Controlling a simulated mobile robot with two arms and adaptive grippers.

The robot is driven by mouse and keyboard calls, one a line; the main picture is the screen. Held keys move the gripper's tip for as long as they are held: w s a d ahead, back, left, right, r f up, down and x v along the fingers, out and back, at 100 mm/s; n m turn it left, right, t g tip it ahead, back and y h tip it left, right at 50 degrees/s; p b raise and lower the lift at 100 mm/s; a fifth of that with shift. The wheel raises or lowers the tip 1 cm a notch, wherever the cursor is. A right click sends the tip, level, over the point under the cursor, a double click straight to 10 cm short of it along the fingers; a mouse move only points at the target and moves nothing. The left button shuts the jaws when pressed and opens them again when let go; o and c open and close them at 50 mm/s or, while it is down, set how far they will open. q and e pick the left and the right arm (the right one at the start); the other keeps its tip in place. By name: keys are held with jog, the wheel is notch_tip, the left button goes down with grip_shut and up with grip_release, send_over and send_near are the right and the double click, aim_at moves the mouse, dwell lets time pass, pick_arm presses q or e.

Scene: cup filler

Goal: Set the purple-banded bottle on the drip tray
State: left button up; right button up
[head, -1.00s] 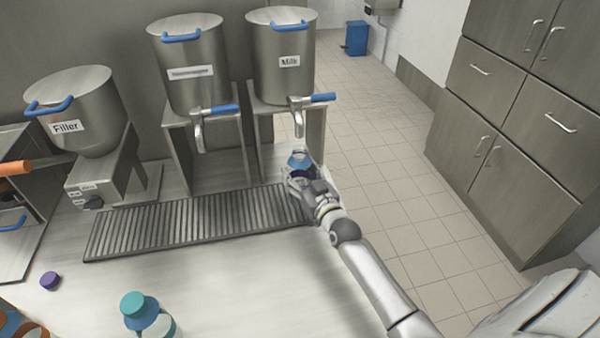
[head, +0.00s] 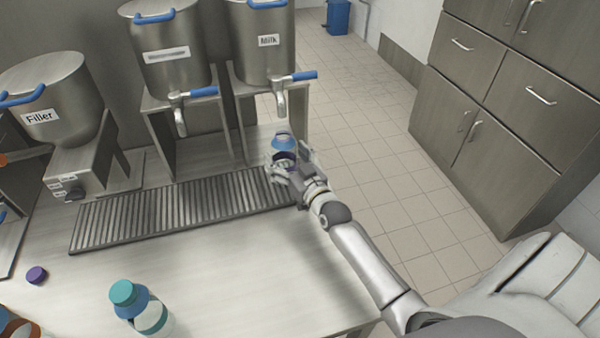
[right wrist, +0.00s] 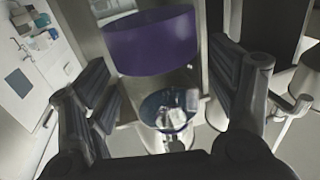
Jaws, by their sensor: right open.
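The purple-banded bottle (head: 283,142) is at the right end of the drip tray (head: 150,215), below the Milk tap. Its clear bluish top and part of the purple band show in the head view. My right gripper (head: 290,172) is around its lower part and hides the base, so I cannot tell whether it rests on the tray. In the right wrist view the purple band (right wrist: 150,42) lies between the spread fingers of the open gripper (right wrist: 165,85), with gaps at both sides. My left gripper is not in view.
A teal-capped bottle (head: 140,308) and a purple cap (head: 36,275) are on the counter (head: 230,280) in front. The Milk dispenser (head: 265,45), another dispenser (head: 168,50) and the Filler (head: 45,100) stand behind the tray. The counter ends just right of the bottle.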

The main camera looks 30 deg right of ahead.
jog(key=s+b, duration=0.1)
jog(key=s, duration=0.9)
jog(key=shift+s, duration=0.3)
